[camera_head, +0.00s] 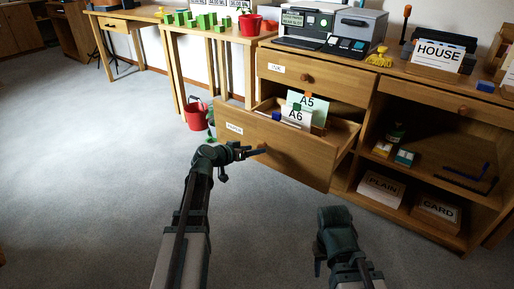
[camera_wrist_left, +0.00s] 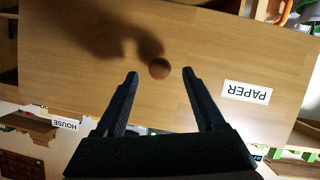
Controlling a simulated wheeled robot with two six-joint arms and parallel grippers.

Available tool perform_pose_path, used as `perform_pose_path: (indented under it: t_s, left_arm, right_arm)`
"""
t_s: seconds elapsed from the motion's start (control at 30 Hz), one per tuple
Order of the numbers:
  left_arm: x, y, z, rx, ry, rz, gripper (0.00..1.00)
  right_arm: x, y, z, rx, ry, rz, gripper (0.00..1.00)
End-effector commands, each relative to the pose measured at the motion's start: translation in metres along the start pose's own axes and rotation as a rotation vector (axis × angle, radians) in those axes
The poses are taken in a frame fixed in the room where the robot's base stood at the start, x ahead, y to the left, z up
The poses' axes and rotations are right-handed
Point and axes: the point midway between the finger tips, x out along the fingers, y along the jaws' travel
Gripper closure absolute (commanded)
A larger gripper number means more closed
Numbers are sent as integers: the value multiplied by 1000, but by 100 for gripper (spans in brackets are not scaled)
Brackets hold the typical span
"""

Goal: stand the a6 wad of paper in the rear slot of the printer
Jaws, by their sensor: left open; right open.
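The A6 wad of paper (camera_head: 295,117) stands in the open paper drawer (camera_head: 290,150), in front of the taller A5 wad (camera_head: 308,102). The printer (camera_head: 335,27) is the grey machine on top of the cabinet; I cannot make out its rear slot. My left gripper (camera_head: 257,151) is open and empty at the drawer's front.
The INK drawer (camera_head: 310,80) above is shut. A HOUSE card stack (camera_head: 438,57) and a yellow brush (camera_head: 379,57) stand on the cabinet top. PLAIN (camera_head: 381,188) and CARD (camera_head: 438,210) boxes fill the lower shelf. A red bucket (camera_head: 197,115) stands left. The carpet in front is clear.

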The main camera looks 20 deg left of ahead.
Motion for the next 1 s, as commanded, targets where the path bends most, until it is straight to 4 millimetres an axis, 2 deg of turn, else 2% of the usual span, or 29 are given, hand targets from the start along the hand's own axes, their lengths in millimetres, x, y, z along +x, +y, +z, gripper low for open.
perform_pose_path:
  t_s: [0.03,0.1,0.4,0.6,1.0]
  left_arm:
    - [-17,2,-3,-1,1,-3,29]
    - [-33,3,-3,-1,0,-3,29]
    - [-89,2,-2,0,1,-3,29]
    - [-107,1,-1,0,1,-1,29]
    - [-110,0,0,1,0,0,29]
  right_arm:
    - [-9,1,0,0,0,0,50]
    - [-15,2,1,0,0,0,50]
    - [-35,4,2,0,-1,0,50]
    - [-40,4,2,0,-1,0,50]
    - [-40,4,2,0,-2,0,50]
